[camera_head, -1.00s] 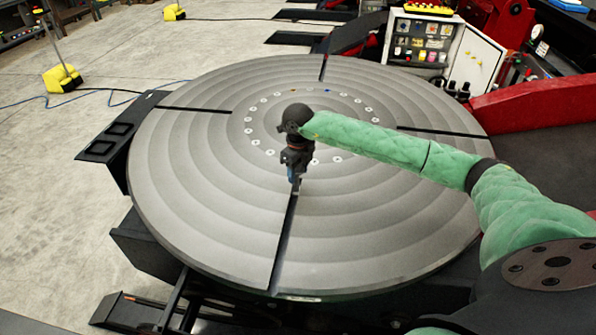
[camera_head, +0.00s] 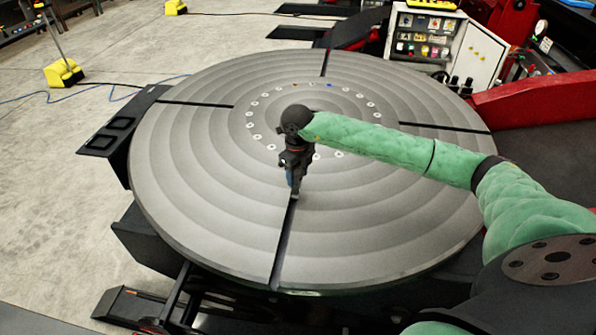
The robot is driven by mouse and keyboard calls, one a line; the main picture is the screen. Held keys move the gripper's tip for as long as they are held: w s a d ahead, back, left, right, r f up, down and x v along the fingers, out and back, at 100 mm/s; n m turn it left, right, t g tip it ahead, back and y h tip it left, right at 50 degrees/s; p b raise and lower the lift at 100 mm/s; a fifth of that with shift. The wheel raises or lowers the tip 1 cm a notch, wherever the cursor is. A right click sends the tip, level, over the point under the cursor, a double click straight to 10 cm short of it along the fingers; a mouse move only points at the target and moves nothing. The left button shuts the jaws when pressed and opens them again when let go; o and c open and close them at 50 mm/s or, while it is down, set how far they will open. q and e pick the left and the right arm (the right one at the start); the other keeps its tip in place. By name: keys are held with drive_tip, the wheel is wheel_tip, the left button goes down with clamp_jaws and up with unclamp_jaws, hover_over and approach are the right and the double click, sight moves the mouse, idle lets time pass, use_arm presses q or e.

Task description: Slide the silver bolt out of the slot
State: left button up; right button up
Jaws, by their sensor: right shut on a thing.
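The large round grey table (camera_head: 390,215) has dark straight slots running in from its rim. The near slot (camera_head: 284,240) runs from the front rim toward the middle. My right gripper (camera_head: 294,190) points down at the inner part of this slot, with its jaws shut. A small grey-silver piece, seemingly the silver bolt (camera_head: 296,196), shows at the fingertips. Most of it is hidden by the fingers, and its depth in the slot cannot be told. The slot in front of the gripper looks empty out to the rim. My left gripper is not in view.
A ring of pale bolt heads (camera_head: 369,104) is set around the table's middle. A control box (camera_head: 425,40) with its door open stands at the back right, beside a red beam (camera_head: 535,115). A black bracket (camera_head: 122,125) sticks out at the left.

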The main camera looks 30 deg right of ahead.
drive_tip(key=shift+s+a, duration=0.65)
drive_tip(key=shift+s, duration=0.2)
drive_tip(key=shift+s+a, duration=0.65)
drive_tip(key=shift+s, duration=0.2)
drive_tip(key=s+a+b, duration=0.1)
drive_tip(key=s+a, duration=0.3)
drive_tip(key=s, duration=0.2)
drive_tip(key=shift+s+a+b, duration=0.2)
drive_tip(key=shift+a+b, duration=0.2)
idle(1.0)
idle(0.5)
drive_tip(key=s+a+b, duration=0.1)
drive_tip(key=s+a, duration=0.3)
drive_tip(key=s, duration=0.2)
drive_tip(key=shift+s+a+b, duration=0.2)
drive_tip(key=shift+a+b, duration=0.15)
drive_tip(key=shift+a, duration=0.05)
idle(1.1)
idle(0.5)
drive_tip(key=s+a+b, duration=0.1)
drive_tip(key=s+a, duration=0.3)
drive_tip(key=s, duration=0.2)
drive_tip(key=shift+s+a+b, duration=0.2)
drive_tip(key=shift+a+b, duration=0.15)
drive_tip(key=shift+a, duration=0.05)
idle(1.1)
